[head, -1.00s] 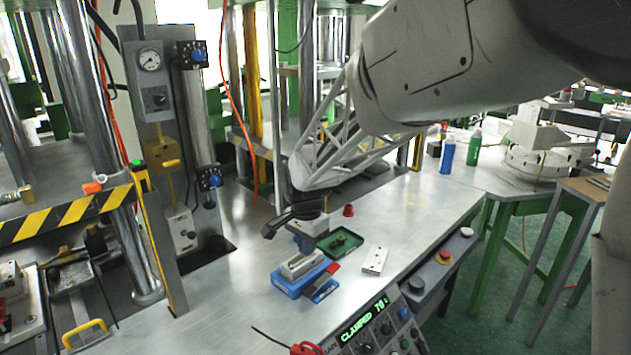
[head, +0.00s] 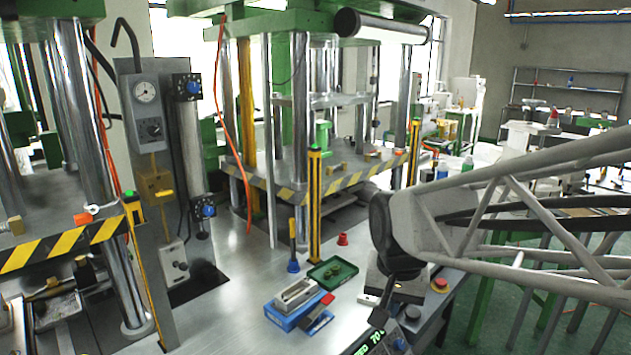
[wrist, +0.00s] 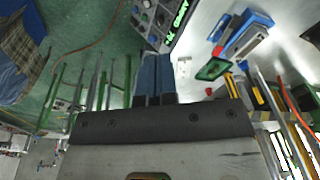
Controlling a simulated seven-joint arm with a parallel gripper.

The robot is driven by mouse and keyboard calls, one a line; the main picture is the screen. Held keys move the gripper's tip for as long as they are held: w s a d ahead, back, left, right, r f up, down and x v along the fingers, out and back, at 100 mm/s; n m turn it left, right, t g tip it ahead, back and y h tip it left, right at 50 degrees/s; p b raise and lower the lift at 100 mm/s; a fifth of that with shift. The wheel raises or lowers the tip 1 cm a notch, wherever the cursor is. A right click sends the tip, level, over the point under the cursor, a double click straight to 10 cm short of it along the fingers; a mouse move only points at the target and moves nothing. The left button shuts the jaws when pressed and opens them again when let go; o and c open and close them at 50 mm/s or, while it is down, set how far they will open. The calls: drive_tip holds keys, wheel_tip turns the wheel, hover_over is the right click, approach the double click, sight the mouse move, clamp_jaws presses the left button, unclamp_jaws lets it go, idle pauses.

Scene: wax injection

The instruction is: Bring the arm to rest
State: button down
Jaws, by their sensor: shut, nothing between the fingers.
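My gripper (head: 379,318) hangs from the lattice arm at the right of the head view, in front of the bench's right edge. Its fingers also show in the wrist view (wrist: 155,60), side by side, shut and empty. The blue fixture with a grey block (head: 292,305) sits on the bench to the left of the gripper, apart from it; it also shows at the upper right of the wrist view (wrist: 246,36). Part of the control panel (head: 366,343) is hidden behind my gripper.
A green tray (head: 333,272) and a red cap (head: 342,239) stand on the bench behind the fixture. Presses with striped guards (head: 300,192) rise behind and to the left. A red button (head: 440,284) is near my arm.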

drive_tip(key=s+d+n, duration=0.1)
drive_tip(key=s+d, duration=0.1)
drive_tip(key=s, duration=0.4)
drive_tip(key=s+d+n, duration=0.2)
drive_tip(key=s+d, duration=0.1)
drive_tip(key=s, duration=0.4)
drive_tip(key=shift+d+f+t, duration=0.3)
drive_tip(key=shift+f+t, duration=0.1)
drive_tip(key=shift+s, duration=0.1)
